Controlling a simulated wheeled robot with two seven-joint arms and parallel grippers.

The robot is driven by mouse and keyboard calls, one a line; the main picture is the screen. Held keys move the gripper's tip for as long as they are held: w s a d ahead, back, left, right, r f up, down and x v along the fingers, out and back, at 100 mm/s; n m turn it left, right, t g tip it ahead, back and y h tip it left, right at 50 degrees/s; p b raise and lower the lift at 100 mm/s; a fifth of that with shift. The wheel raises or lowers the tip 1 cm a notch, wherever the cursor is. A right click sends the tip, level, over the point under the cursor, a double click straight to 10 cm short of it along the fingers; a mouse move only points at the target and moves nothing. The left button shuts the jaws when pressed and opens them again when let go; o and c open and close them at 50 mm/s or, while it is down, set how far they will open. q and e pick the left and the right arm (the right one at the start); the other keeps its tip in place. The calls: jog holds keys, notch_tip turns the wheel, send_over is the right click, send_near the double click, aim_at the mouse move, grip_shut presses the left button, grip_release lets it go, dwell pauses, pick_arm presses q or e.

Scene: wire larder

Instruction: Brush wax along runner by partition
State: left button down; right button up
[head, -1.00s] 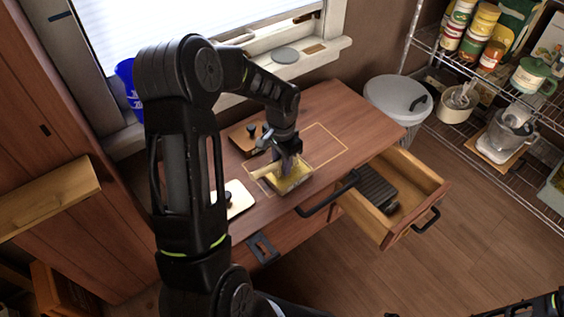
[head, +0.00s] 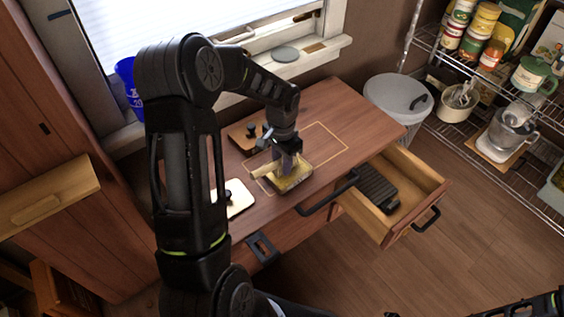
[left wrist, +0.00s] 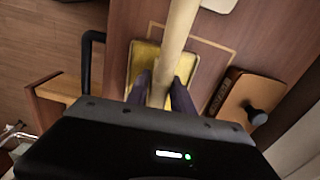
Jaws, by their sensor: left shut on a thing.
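My left gripper (head: 287,163) is over a yellow wax tray (head: 301,181) on the wooden cabinet top. It is shut on the pale wooden handle of a brush (head: 264,171); the handle (left wrist: 178,35) also runs between the dark fingers in the left wrist view. The yellow tray (left wrist: 143,62) lies below the handle there. The brush's bristle end is hidden, so I cannot tell whether it touches the wax. The open drawer (head: 428,180) is at the cabinet's right, with a dark ridged block (head: 376,187) inside. I cannot make out the runner or partition.
A board with a dark knob (head: 243,138) lies behind the tray, and a pale plate with a knob (head: 239,200) lies in front left. The cabinet top's right part is clear. A lidded bin (head: 397,95) and wire shelves (head: 470,75) stand at the right.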

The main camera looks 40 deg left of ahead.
pick_arm(q)
jog(key=shift+f, duration=0.4)
dwell(0.8)
jog(key=shift+r+p, duration=2.5)
jog(key=shift+r, duration=1.05)
